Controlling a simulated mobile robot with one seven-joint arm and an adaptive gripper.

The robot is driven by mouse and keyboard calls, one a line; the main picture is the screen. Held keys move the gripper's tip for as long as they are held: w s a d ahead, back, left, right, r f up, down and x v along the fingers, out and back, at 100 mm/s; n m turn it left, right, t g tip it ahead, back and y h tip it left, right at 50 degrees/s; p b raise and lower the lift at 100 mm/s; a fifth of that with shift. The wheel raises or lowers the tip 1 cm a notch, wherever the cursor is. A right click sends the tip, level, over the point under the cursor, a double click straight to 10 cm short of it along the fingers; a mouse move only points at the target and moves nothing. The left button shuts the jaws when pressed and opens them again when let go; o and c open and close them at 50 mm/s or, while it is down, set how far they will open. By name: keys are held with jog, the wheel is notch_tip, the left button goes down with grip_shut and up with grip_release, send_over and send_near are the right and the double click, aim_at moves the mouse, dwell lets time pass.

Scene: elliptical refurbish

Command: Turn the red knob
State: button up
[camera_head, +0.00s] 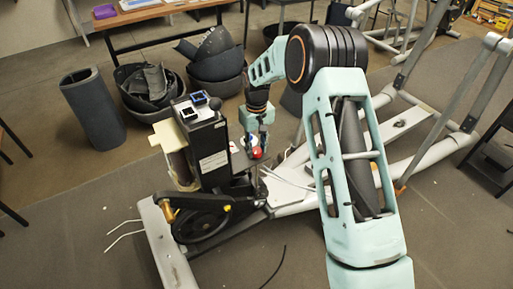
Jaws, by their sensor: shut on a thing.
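The red knob (257,153) sits on the near side of the black-topped elliptical machine (212,155), right of its upright black box. My gripper (254,146) is at the end of my teal arm, pointing down over the knob. Its fingers are shut on the red knob, with part of the knob showing between them. The fingertips are small here and partly hidden.
The machine's pale frame (165,240) runs along the floor, with a black wheel (200,220) at its front. A dark cylinder bin (92,108) and black tubs (148,95) stand behind. A wooden table (130,18) is at the back.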

aim_at(256, 150)
jog(key=o, duration=1.2)
jog(key=shift+c, duration=0.2)
jog(key=shift+r, duration=0.15)
notch_tip(256, 150, up, 12)
